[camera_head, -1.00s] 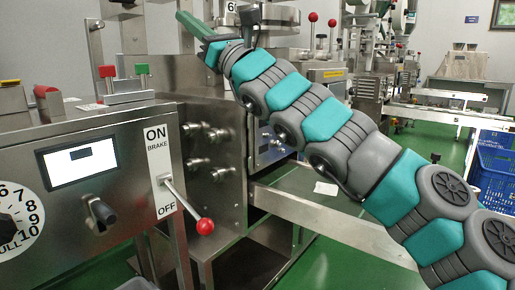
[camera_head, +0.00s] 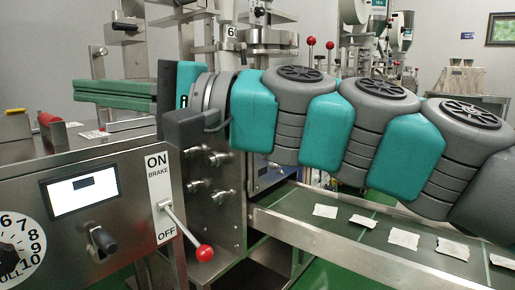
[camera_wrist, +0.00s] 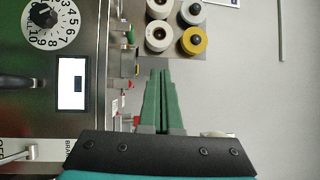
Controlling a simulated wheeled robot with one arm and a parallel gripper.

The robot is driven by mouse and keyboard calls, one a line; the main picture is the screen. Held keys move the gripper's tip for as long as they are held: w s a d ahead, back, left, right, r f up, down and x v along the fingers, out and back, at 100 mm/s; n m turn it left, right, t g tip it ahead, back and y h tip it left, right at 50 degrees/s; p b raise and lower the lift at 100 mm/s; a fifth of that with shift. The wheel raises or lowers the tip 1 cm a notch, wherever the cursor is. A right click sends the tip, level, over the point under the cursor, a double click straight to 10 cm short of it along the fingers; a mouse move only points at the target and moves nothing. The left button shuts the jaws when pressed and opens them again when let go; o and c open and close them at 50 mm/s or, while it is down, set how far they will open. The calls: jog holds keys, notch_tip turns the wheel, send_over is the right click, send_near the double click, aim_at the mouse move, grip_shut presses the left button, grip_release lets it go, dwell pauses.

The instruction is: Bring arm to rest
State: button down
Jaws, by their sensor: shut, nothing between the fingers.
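My arm, teal and grey, reaches in from the right of the head view, in front of the steel packing machine. My gripper (camera_head: 76,91) points left, above the machine's control cabinet. Its green fingers lie together with nothing held between them. In the wrist view the two green fingers (camera_wrist: 161,75) are side by side, nearly touching, with empty space beyond their tips.
The steel cabinet carries a lit display (camera_head: 82,191), a numbered dial (camera_head: 18,250) and a red-knobbed brake lever (camera_head: 204,253). A conveyor (camera_head: 345,240) with several white teabags runs at lower right. The wrist view shows round spools (camera_wrist: 157,38) and bare wall.

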jog(key=d+f+n+h+p, duration=0.1)
jog(key=d+f+h, duration=0.2)
jog(key=f, duration=0.6)
jog(key=s+d+f+n+h, duration=0.15)
jog(key=f+h, duration=0.25)
jog(key=f, duration=0.6)
jog(key=d+f+h+p, duration=0.1)
jog(key=d+f+h, duration=0.2)
jog(key=f, duration=0.6)
jog(key=s+d+f+g+h, duration=0.1)
jog(key=s+d+f+h, duration=0.3)
jog(key=d+f, duration=0.4)
jog(key=s+d+f+m+g+h, duration=0.1)
jog(key=s+d+f+h, duration=0.4)
jog(key=d, duration=1.2)
notch_tip(320, 180, down, 4)
jog(key=shift+s+d+f+g+p, duration=0.2)
jog(key=shift+s+g+p, duration=0.25)
jog(key=shift+s+g, duration=0.35)
jog(key=shift+m, duration=0.25)
